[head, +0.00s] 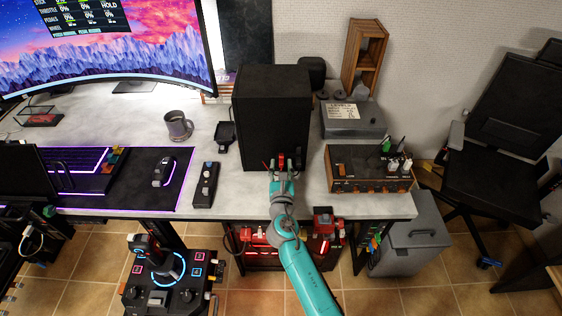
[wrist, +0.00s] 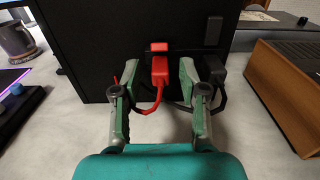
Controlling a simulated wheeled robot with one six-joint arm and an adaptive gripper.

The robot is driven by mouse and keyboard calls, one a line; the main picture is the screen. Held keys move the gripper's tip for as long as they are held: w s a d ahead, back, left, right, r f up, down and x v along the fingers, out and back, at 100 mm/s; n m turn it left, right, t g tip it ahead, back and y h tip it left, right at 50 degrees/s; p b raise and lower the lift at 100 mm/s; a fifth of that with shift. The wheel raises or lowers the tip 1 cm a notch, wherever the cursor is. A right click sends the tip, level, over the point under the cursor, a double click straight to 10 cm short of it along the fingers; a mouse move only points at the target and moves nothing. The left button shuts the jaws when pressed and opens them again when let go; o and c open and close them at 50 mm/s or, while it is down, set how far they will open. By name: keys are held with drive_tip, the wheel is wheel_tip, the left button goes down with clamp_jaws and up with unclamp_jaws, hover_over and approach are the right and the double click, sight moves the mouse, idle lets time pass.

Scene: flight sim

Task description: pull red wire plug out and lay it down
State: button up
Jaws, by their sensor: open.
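A red wire plug (wrist: 160,70) sits against the lower side of a black box (wrist: 95,40), with its red wire curving down and to the left. In the head view the red plug (head: 282,161) shows small at the foot of the black box (head: 270,115). My gripper (wrist: 157,82) is open, its two fingers on either side of the red plug with gaps between. In the head view my gripper (head: 281,172) points at the box's lower front. A black plug (wrist: 213,70) with a dark cable sits just right, close to the right finger.
A wooden-sided unit (head: 370,168) with several plugs on top stands right of the box. A grey device (head: 352,120) is behind it. A mug (head: 178,127) and a black controller (head: 206,185) stand left. Bare desk (head: 235,200) lies between controller and gripper.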

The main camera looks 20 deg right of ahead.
sight(281, 166)
drive_tip(key=shift+w+d, duration=0.15)
drive_tip(key=shift+w, duration=0.25)
idle(0.8)
clamp_jaws()
drive_tip(key=shift+s, duration=0.15)
drive_tip(key=shift+v, duration=2.9)
drive_tip(key=shift+s+a, duration=0.4)
drive_tip(key=shift+a, duration=0.6)
drive_tip(key=shift+s+a, duration=0.45)
drive_tip(key=shift+a, duration=0.6)
drive_tip(key=shift+s+a, duration=0.4)
drive_tip(key=shift+a, duration=0.6)
